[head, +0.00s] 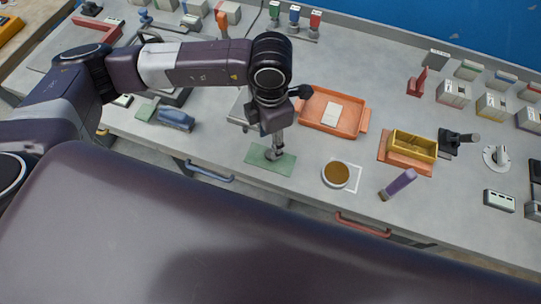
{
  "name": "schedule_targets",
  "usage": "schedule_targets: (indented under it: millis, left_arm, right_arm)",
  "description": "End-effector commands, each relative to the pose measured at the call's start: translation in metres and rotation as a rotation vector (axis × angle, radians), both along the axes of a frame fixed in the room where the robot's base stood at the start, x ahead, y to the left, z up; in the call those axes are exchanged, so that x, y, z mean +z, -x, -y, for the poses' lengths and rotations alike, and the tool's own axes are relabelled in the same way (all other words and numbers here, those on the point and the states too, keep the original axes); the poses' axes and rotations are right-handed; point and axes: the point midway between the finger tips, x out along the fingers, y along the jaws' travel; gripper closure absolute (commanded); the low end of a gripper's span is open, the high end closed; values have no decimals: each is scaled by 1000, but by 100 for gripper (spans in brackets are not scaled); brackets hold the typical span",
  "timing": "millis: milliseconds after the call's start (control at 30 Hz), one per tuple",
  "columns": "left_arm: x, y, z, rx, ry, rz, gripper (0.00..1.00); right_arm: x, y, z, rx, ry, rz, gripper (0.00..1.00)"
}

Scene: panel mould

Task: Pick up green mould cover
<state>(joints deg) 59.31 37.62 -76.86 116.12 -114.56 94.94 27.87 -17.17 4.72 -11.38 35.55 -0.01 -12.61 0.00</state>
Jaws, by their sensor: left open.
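A flat green rectangular plate, which looks like the green mould cover (285,164), lies on the grey bench in the head view. My left gripper (273,154) points down over the middle of this plate, its fingers open. The fingertips are at or just above the plate; I cannot tell if they touch it. The gripper hides part of the plate's middle. My right gripper is not in view.
An orange tray (314,123) with a white block stands just behind right. A round brown-filled bowl (336,174), a purple-handled tool (399,184) and a yellow box (413,147) are to the right. A blue object (176,119) is to the left. Bench drawers have blue and red handles.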

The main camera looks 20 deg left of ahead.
Motion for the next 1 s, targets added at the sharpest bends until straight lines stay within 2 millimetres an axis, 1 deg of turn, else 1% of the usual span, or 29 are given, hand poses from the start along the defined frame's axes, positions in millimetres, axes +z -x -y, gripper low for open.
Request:
schedule_targets:
  millis: [167,333,400,500,600,767,1000]
  left_arm:
    - [-17,3,1,-1,1,-6,57]
    - [-38,5,1,-2,3,-7,57]
    - [-50,5,1,-1,3,-6,57]
    - [-61,4,1,-3,4,-4,57]
    - [-65,4,1,-3,4,-3,57]
    - [-66,4,2,-3,5,-2,57]
    - [-65,4,2,-3,6,-3,83]
  right_arm:
    - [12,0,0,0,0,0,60]
    - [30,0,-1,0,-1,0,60]
    - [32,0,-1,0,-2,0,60]
    - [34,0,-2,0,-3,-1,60]
    - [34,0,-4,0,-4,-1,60]
    - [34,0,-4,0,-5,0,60]
    - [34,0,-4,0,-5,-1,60]
